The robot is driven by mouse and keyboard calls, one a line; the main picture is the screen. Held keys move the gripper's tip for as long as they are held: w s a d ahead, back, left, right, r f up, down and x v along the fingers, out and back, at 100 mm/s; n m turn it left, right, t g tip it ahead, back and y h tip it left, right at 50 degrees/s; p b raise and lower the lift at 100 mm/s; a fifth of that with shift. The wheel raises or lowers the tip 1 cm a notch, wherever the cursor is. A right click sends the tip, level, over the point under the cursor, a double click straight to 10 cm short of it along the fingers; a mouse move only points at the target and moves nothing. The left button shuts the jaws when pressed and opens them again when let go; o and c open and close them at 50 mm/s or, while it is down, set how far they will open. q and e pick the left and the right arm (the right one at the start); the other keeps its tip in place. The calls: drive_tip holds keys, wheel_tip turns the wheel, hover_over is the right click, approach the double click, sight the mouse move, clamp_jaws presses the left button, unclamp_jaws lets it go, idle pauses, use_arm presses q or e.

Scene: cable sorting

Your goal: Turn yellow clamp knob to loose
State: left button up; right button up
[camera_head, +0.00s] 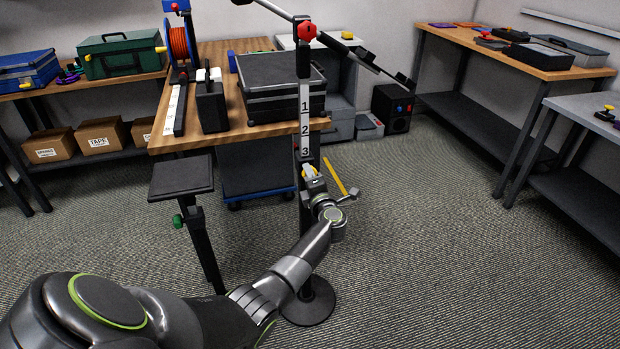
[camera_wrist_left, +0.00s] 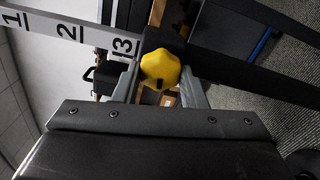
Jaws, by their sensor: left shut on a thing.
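The yellow clamp knob (camera_wrist_left: 160,68) sits on the dark upright pole of a stand, just below the number 3 on its white scale strip (camera_head: 305,125). My left gripper (camera_wrist_left: 165,75) is shut on the knob, with one finger on each side of it in the left wrist view. In the head view my left gripper (camera_head: 314,178) reaches the pole from the right and partly hides the knob (camera_head: 309,171). The knob's dark mark shows near its lower edge in the wrist view. My right gripper is not in view.
A red knob (camera_head: 306,31) sits higher on the pole, by a slanted boom. The round base (camera_head: 308,306) stands on the carpet. Behind is a wooden workbench (camera_head: 235,133) with a black case (camera_head: 281,86) and a red cable reel (camera_head: 179,43). A small black platform stand (camera_head: 181,178) is left. Floor at right is clear.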

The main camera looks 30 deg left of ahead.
use_arm(q)
drive_tip(key=shift+f, duration=0.1)
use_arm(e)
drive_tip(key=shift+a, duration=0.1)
use_arm(q)
drive_tip(key=o, duration=0.8)
drive_tip(key=shift+o, duration=0.9)
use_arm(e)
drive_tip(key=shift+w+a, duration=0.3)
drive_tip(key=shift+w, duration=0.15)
use_arm(q)
drive_tip(key=v, duration=1.7)
drive_tip(key=shift+d+p, duration=0.25)
drive_tip(key=shift+p, duration=0.2)
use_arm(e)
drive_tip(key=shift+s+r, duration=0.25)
use_arm(q)
drive_tip(key=shift+s, duration=0.15)
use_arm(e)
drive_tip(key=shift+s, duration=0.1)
